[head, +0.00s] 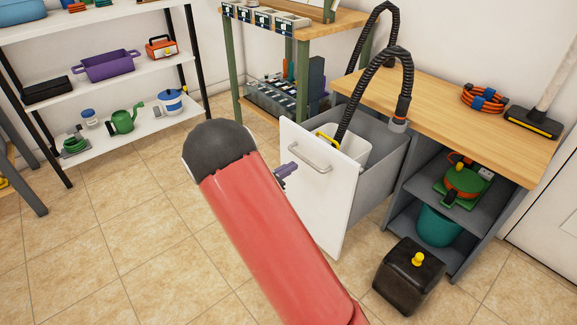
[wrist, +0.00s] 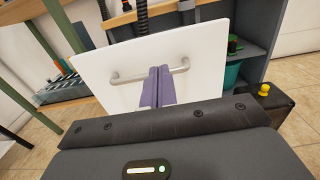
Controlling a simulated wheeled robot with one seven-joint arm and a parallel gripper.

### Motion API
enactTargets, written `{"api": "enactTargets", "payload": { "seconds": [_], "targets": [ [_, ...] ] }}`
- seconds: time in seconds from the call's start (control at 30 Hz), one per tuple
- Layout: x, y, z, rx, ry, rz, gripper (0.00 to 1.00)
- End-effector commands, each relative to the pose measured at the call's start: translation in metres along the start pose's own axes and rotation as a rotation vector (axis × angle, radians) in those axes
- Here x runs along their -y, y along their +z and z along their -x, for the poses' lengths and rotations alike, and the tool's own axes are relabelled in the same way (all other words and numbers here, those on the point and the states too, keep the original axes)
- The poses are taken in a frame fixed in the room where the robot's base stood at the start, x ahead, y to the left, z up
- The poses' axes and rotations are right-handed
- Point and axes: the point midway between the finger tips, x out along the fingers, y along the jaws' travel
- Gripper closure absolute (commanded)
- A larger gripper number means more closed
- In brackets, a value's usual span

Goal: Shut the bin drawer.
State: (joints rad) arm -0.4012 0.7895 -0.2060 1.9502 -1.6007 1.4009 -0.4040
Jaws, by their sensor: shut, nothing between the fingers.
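The bin drawer (head: 318,190) stands pulled out from the wooden-topped cabinet. It has a white front panel with a metal bar handle (head: 310,156) and grey side walls. A pale bin (head: 352,148) sits inside it. My gripper (head: 286,173) has purple fingers, which are shut and empty. In the head view it is just left of the drawer front, below the handle. In the wrist view the fingertips (wrist: 160,72) overlap the right part of the handle (wrist: 130,78), in front of the white panel (wrist: 100,68). I cannot tell whether they touch it.
A black corrugated hose (head: 351,100) rises from the drawer area and loops over to the worktop (head: 440,100). A black box with a yellow knob (head: 408,278) stands on the floor right of the drawer. Shelving (head: 110,75) stands at the left. The tiled floor on the left is clear.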

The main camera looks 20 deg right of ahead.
Motion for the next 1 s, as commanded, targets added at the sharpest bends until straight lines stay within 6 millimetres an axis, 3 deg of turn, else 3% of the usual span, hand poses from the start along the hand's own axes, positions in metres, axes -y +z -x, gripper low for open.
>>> {"api": "enactTargets", "payload": {
  "seconds": [0.3,0.5,1.0],
  "targets": [
    [0.002,0.001,-0.069,-0.001,-0.006,0.0,1.0],
    [0.001,0.001,-0.096,-0.001,-0.003,0.0,1.0],
    [0.001,0.0,-0.105,-0.002,-0.001,-0.001,1.0]
  ]
}}
